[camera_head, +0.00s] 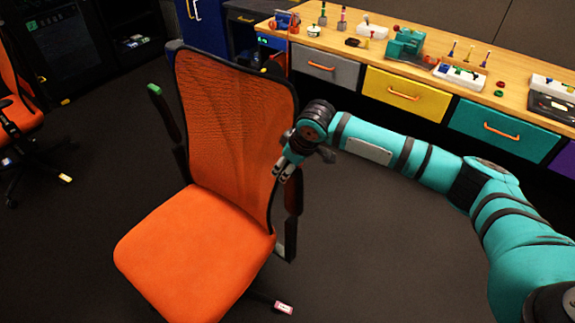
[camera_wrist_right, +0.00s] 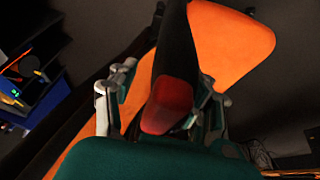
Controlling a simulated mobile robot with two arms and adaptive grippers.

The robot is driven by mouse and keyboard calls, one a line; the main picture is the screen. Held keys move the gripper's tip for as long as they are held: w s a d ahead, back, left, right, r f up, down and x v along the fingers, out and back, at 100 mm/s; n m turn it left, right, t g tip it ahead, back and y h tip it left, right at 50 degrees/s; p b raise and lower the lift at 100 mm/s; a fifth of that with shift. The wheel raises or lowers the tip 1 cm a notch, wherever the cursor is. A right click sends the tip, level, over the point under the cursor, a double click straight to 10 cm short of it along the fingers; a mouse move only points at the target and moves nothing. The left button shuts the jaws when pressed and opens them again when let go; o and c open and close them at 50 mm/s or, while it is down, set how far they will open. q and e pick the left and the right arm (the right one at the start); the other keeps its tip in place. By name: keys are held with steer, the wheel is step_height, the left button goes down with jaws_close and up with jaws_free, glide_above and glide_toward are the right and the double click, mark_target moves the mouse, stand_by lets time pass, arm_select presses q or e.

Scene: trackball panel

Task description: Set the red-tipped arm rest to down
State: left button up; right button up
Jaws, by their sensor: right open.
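The red-tipped arm rest (camera_head: 293,198) is on the right side of the orange chair (camera_head: 195,260). It stands up beside the backrest, and its top is behind my right gripper in the head view. In the right wrist view, the red tip (camera_wrist_right: 168,106) faces the camera, with the dark arm rest running away from it. My right gripper (camera_head: 282,174) is open at the arm rest's upper end. In the right wrist view, the fingers (camera_wrist_right: 160,98) lie on either side of the red tip; I cannot tell whether they touch it. My left gripper is out of view.
A green-tipped arm rest (camera_head: 165,115) stands raised on the chair's left. A wooden workbench (camera_head: 385,50) with coloured drawers and small devices runs along the back right. Another orange chair (camera_head: 18,110) is at the far left. Dark floor (camera_head: 370,260) is clear right of the chair.

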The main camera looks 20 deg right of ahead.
steer(key=shift+f, duration=0.2)
jaws_close()
stand_by(0.4)
